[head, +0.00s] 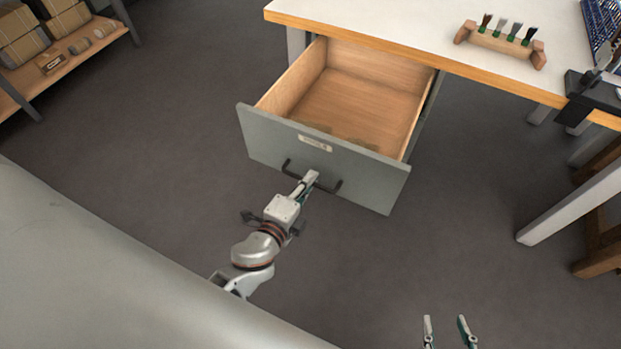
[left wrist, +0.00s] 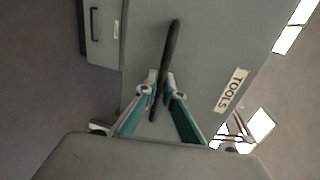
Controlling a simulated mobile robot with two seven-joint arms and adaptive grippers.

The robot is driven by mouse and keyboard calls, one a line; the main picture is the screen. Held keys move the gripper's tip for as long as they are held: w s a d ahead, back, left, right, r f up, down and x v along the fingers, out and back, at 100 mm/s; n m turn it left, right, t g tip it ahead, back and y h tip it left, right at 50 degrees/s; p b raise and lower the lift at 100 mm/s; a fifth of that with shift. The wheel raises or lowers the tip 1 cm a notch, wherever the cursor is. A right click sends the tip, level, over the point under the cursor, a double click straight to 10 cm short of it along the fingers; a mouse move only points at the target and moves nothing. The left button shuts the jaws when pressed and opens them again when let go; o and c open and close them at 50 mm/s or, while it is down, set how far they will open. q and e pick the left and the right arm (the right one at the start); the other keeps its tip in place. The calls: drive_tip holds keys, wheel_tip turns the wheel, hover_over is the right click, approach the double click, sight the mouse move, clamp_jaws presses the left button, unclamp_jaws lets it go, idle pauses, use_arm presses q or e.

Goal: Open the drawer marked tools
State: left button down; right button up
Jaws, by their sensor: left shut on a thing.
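The drawer (head: 250,139) under the workbench stands well open, with a grey front and a wooden inside. Its label (left wrist: 231,90) reads TOOLS in the left wrist view and is too small to read clearly in the head view. Something low lies inside behind the front, mostly hidden. My left gripper (head: 309,178) is shut on the dark bar handle (left wrist: 172,45) of this drawer, with one finger on each side of the bar. My right gripper (head: 447,320) is at the bottom edge of the head view, fingers apart and empty, away from the drawer.
The workbench top (head: 400,35) carries a wooden rack (head: 500,44) with several brushes. A dark clamp-like device (head: 596,88) sits at its right edge. A shelf with boxes (head: 85,40) stands at the upper left. Another drawer front (left wrist: 103,35) shows in the left wrist view. The floor around is clear.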

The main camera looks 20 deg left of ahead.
use_arm(q)
drive_tip(key=c, duration=2.2)
unclamp_jaws()
drive_tip(key=v, duration=0.7)
drive_tip(key=shift+s, duration=0.25)
use_arm(e)
drive_tip(key=shift+s+f, duration=0.2)
use_arm(q)
drive_tip(key=shift+r, duration=0.1)
use_arm(e)
drive_tip(key=shift+r, duration=0.1)
